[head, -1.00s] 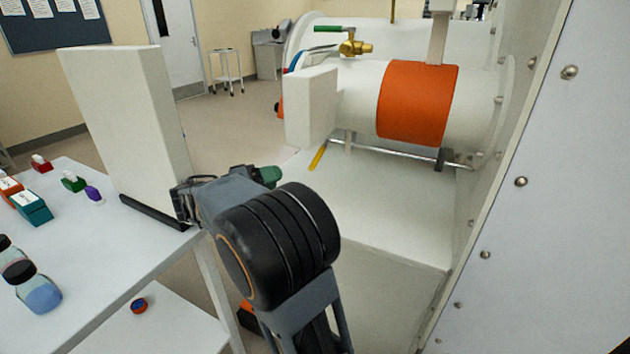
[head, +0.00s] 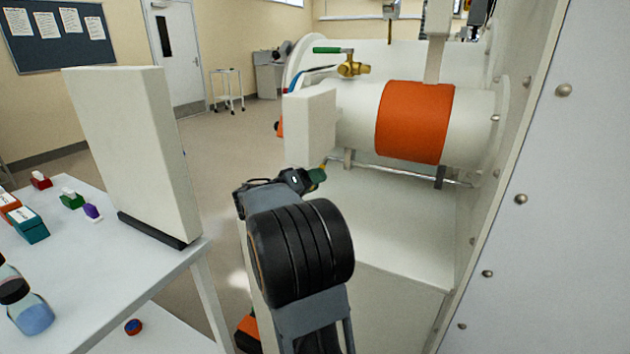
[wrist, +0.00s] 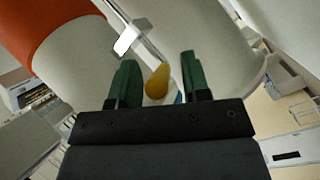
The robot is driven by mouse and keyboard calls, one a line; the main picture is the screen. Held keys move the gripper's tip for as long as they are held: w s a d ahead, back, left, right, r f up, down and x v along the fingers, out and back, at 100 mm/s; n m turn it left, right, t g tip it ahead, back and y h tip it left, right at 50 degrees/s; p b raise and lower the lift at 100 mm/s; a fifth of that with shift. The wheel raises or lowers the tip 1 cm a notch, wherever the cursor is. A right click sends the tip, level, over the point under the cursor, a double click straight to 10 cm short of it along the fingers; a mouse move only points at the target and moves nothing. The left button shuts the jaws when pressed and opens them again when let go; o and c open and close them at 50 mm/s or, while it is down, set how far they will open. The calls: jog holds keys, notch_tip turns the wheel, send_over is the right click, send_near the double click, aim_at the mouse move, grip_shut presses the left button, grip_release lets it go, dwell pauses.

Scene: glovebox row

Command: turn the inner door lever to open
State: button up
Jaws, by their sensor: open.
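A yellow lever grip (wrist: 157,82) shows in the wrist view between the two green fingers of my gripper (wrist: 158,62), with a gap on each side. In the head view its yellow end (head: 325,162) peeks out just above my gripper (head: 318,177), which hides the rest. The lever sits at the near end of a thin metal rod (head: 400,172) running under the white cylinder. My gripper is open and holds nothing; whether a finger touches the lever, I cannot tell.
The white cylinder (head: 355,130) has an orange band (head: 412,122) and a thick white door block (head: 308,128) at its left end. A green-handled brass valve (head: 350,66) stands behind. A tall white panel (head: 135,150) rises from the side table (head: 150,275) at left.

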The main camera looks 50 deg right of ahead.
jog(key=shift+d, duration=0.2)
jog(key=shift+c, duration=0.4)
grip_shut()
